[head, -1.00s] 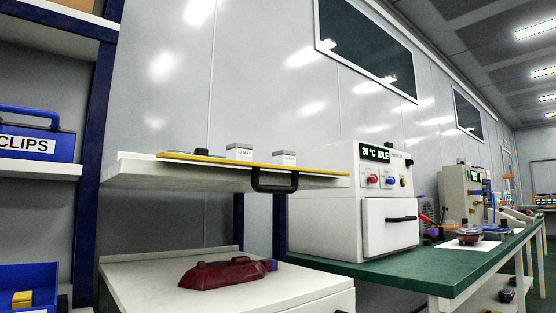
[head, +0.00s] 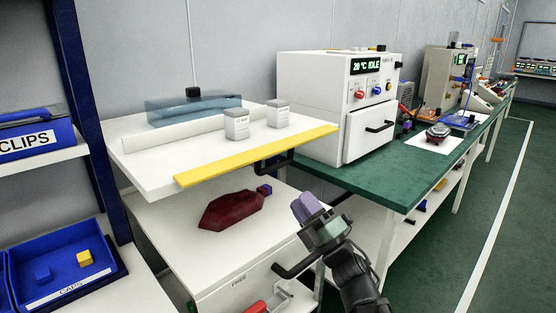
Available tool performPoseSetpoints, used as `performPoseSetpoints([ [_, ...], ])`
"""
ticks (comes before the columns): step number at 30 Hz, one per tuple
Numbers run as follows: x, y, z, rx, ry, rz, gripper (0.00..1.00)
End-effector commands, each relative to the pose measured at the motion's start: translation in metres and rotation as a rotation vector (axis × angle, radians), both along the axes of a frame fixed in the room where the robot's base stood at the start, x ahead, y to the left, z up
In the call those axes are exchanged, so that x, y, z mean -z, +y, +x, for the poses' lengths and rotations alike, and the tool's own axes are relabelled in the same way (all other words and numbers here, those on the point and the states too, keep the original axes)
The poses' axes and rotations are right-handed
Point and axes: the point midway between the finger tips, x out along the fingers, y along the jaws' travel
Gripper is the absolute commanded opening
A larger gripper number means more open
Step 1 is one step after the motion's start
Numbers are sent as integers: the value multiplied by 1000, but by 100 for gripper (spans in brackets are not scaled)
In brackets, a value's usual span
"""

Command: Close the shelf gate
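The upper white shelf (head: 128,168) has a yellow strip (head: 255,157) along its front edge, with a black handle (head: 274,164) below it. This yellow-edged front looks like the gate; it lies about level with the shelf top, and its hinge is not clear. My gripper (head: 307,206) is in front of the lower unit, to the right of and below the black handle, apart from it. Its purple fingers point up and left. Nothing shows between them, but the gap between the fingers cannot be made out.
Two small grey-white boxes (head: 237,124) and a clear blue-tinted piece (head: 193,108) are on the upper shelf. A dark red part (head: 232,210) and a small blue block (head: 264,190) lie on the lower surface. A white oven (head: 310,98) stands right on the green bench (head: 418,172). Floor at right is clear.

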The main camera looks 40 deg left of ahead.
Motion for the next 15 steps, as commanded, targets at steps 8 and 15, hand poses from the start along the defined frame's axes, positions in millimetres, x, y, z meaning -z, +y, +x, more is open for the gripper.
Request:
performPoseSetpoints([
  [8, -18, 17, 5, 2, 6, 0, 26],
  [15, -56, 61, 14, 1, 6, 0, 26],
])
